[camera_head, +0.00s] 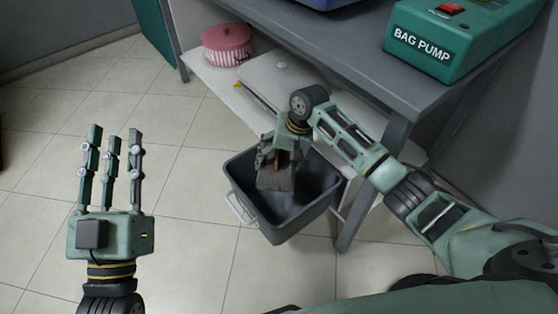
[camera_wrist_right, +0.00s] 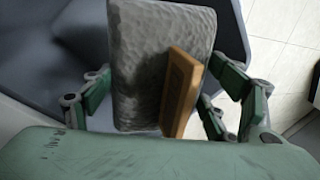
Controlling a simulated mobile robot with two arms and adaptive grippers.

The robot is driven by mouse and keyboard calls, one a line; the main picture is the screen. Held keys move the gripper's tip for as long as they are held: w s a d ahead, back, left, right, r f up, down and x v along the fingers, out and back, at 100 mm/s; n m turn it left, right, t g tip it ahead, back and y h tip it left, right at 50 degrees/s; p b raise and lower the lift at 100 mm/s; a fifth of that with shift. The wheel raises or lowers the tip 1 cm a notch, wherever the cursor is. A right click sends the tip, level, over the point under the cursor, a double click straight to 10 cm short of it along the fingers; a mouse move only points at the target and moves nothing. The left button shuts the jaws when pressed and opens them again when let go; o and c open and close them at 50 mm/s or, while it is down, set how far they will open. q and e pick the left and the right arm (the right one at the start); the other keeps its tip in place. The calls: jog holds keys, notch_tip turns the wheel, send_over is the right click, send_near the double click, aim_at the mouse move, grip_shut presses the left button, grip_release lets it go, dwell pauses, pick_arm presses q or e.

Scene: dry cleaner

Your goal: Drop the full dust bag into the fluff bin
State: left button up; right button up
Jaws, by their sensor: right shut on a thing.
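A grey dust bag (camera_head: 275,180) with a tan cardboard collar hangs in my right gripper (camera_head: 282,158), over the opening of the dark grey bin (camera_head: 325,190). In the right wrist view the fingers close around the sides of the bag (camera_wrist_right: 150,60), and the tan collar (camera_wrist_right: 181,92) stands near its right edge. The bin wall (camera_wrist_right: 70,40) shows behind the bag. From the head view I cannot tell exactly how far the bag is below the rim. My left gripper (camera_head: 112,140) is open and empty, fingers spread, over the floor to the left.
A grey table (camera_head: 330,40) bears a green box labelled BAG PUMP (camera_head: 455,40). Its lower white shelf (camera_head: 215,80) holds a pink striped round box (camera_head: 227,45) and a flat grey case (camera_head: 285,75). A table leg (camera_head: 365,200) stands right beside the bin. The tiled floor at left is clear.

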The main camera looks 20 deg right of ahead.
jog(key=o, duration=1.3)
jog(key=shift+c, duration=0.2)
